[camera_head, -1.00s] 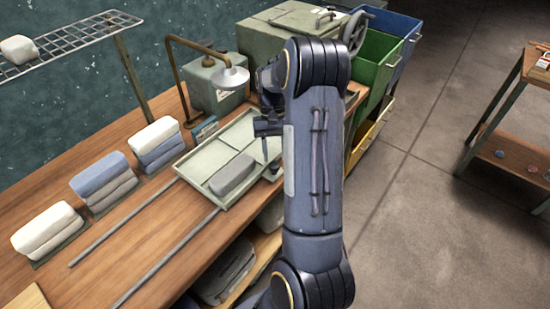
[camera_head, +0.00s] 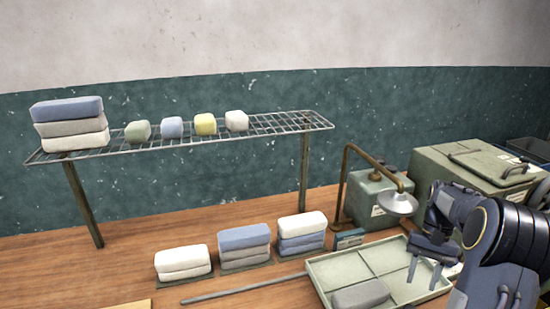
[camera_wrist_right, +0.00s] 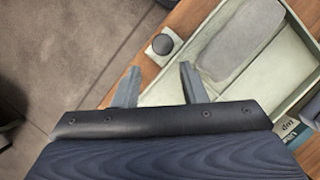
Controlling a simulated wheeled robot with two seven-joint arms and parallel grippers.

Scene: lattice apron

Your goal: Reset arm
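My right gripper (camera_head: 425,272) is at the right of the head view, above the right part of a pale green divided tray (camera_head: 322,274). Its two fingers are apart with nothing between them. The right wrist view also shows the gripper (camera_wrist_right: 158,88) open and empty beside the tray's rim. A grey folded cloth (camera_head: 360,295) lies in the tray's front compartment, apart from the fingers; it also shows in the right wrist view (camera_wrist_right: 242,38). My left gripper is not in view.
A wire rack (camera_head: 270,126) holds a stack of folded cloths (camera_head: 69,124) and several small bundles. Folded stacks (camera_head: 244,244) stand left of the tray. A lamp (camera_head: 398,203) and green case (camera_head: 465,163) stand near my right arm. A black knob (camera_wrist_right: 163,44) sits by the tray.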

